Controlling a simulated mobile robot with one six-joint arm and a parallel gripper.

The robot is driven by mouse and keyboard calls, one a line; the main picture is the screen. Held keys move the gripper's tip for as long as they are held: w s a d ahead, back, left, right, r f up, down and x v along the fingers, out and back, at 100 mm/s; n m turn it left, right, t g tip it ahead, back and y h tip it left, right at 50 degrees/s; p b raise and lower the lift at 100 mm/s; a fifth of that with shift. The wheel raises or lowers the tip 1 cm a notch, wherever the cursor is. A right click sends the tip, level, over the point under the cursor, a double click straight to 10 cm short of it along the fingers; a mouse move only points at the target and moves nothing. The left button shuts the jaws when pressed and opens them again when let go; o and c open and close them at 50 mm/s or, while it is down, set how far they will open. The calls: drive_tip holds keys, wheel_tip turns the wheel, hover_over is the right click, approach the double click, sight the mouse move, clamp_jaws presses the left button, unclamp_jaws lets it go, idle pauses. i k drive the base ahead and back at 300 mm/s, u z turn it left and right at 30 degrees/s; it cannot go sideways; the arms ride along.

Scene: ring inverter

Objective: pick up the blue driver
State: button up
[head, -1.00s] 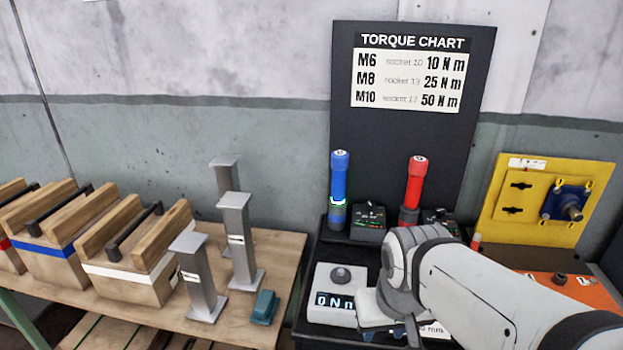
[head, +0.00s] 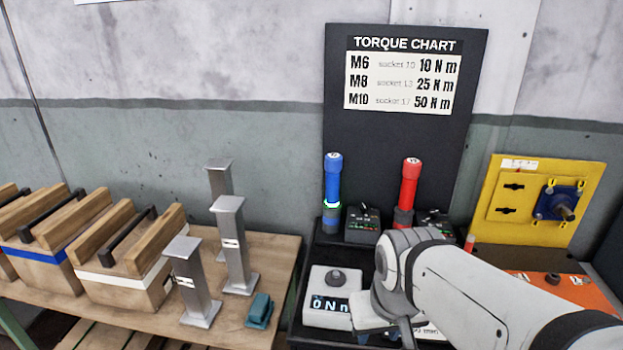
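The blue driver (head: 332,187) stands upright at the left of a black stand, below the torque chart. A green glowing ring circles its lower part, above a grey base. A red driver (head: 409,186) stands upright to its right, its foot partly hidden by my arm. My white arm reaches in from the lower right, and its wrist is in front of the stand, right of a digital display. My gripper's fingers are hidden behind or below the wrist, so I cannot see whether they are open or shut. The blue driver is clear of my arm.
A display box (head: 328,305) reading "0 N" sits in front of the blue driver. A small black unit (head: 362,224) stands between the drivers. Grey metal posts (head: 236,250) and wooden boxes (head: 130,268) occupy the table at left. A yellow panel (head: 505,203) stands at right.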

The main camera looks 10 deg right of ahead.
sight(333, 162)
drive_tip(key=z, duration=2.7)
drive_tip(key=k, duration=1.5)
drive_tip(key=u, duration=1.75)
drive_tip(key=i, duration=1.05)
drive_tip(key=u, duration=0.05)
